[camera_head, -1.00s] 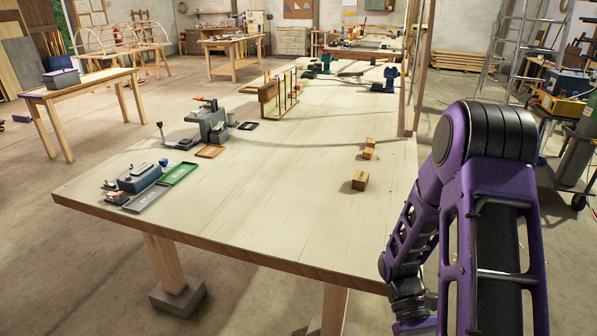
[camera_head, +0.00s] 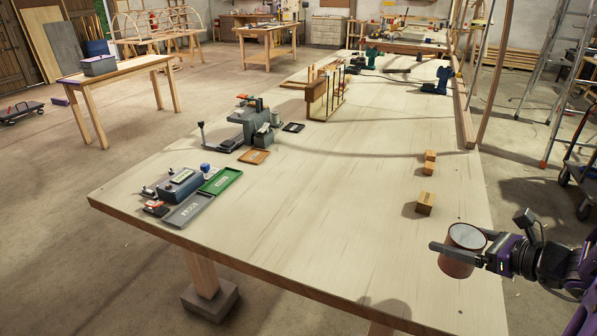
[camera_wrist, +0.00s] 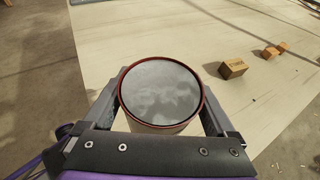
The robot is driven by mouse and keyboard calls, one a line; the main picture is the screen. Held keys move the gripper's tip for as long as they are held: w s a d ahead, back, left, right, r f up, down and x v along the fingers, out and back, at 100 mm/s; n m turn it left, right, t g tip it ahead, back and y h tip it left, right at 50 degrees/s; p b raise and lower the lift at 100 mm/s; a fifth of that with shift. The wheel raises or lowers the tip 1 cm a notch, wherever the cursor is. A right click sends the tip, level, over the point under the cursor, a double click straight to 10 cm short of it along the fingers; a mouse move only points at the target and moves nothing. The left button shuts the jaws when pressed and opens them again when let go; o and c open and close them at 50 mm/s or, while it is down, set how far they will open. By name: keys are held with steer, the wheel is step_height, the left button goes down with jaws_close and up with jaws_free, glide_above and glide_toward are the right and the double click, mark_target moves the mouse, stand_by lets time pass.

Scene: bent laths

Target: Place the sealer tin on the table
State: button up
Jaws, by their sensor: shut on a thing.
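The sealer tin (camera_head: 457,265) is a round reddish-brown can with a pale grey lid. My gripper (camera_head: 462,250) is shut on it, with a finger on each side of the can. In the wrist view the tin (camera_wrist: 160,90) stands between the two fingers with its grey lid facing the camera. The table (camera_head: 320,220) is a long, pale wooden bench. The tin is over its near right part; I cannot tell whether its base touches the top.
Several small wooden blocks (camera_head: 425,203) lie on the table beyond the tin. Trays, such as a green one (camera_head: 221,181), and grey tools (camera_head: 181,184) are at the left. A wooden rack (camera_head: 325,92) stands farther back. The near middle is clear.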

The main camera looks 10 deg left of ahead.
steer(key=shift+w+d+r+m+t+h, duration=0.5)
steer(key=shift+w+d+r+m, duration=0.15)
steer(key=shift+d, duration=0.25)
step_height(320, 180, down, 10)
steer(key=shift+f+b, duration=0.1)
steer(key=shift+b, duration=0.6)
steer(key=shift+f, duration=0.15)
steer(key=o, duration=1.4)
